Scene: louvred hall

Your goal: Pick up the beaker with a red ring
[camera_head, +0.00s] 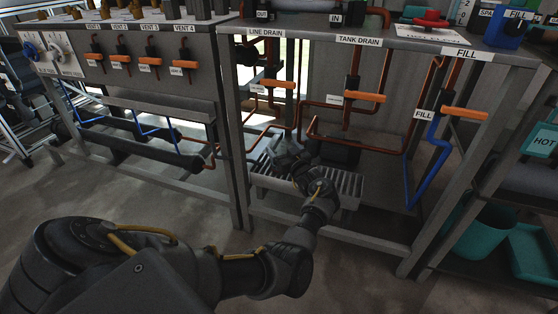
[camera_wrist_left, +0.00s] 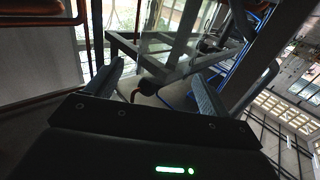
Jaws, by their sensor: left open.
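I cannot make out a beaker with a red ring in either view. My left gripper (camera_head: 290,160) is in front of the middle bench, low down, over a slatted grey shelf (camera_head: 345,188). In the left wrist view the gripper (camera_wrist_left: 158,88) has its two fingers spread apart, with nothing held between them. Beyond the fingers there are frame bars and a dark rounded thing that I cannot identify. My right gripper is in neither view.
Grey bench legs (camera_head: 232,130) stand nearby. A teal bucket (camera_head: 480,232) and a teal tray (camera_head: 535,252) are at the right. Open floor lies in front.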

